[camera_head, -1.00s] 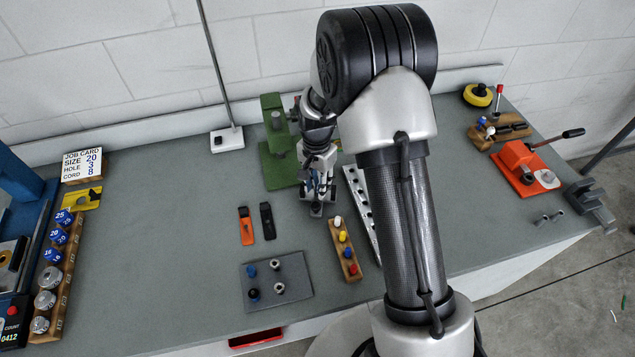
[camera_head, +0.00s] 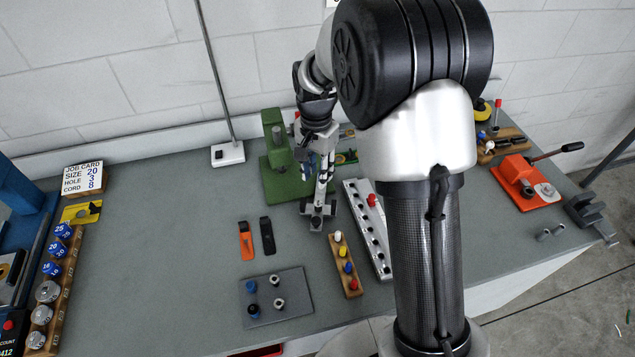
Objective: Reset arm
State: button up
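My arm rises from the bench's front edge and bends over at the top, with my gripper (camera_head: 317,213) pointing down above the grey bench (camera_head: 150,250). The gripper is just right of the green press (camera_head: 283,172) and behind the wooden strip with coloured pegs (camera_head: 345,265). Its fingertips are small here, and whether they are open or hold anything cannot be made out.
Right of the gripper is a silver rail with holes (camera_head: 366,225) and a red knob (camera_head: 371,200). Left are orange (camera_head: 246,240) and black (camera_head: 267,236) tools and a grey plate with pegs (camera_head: 275,297). An orange clamp (camera_head: 520,172) stands at right. The left middle bench is clear.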

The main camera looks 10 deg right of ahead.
jog(key=shift+r, duration=0.55)
jog(key=shift+r, duration=0.1)
jog(key=s+r+n+t, duration=0.2)
jog(key=s+r+n, duration=0.3)
jog(key=s+r, duration=0.8)
jog(key=s+r+n+t, duration=0.2)
jog(key=s+n, duration=0.2)
jog(key=s, duration=1)
jog(key=shift+s+d+r+n+t, duration=0.2)
jog(key=shift+s+r+n+t, duration=0.15)
jog(key=shift+s+n+t, duration=0.05)
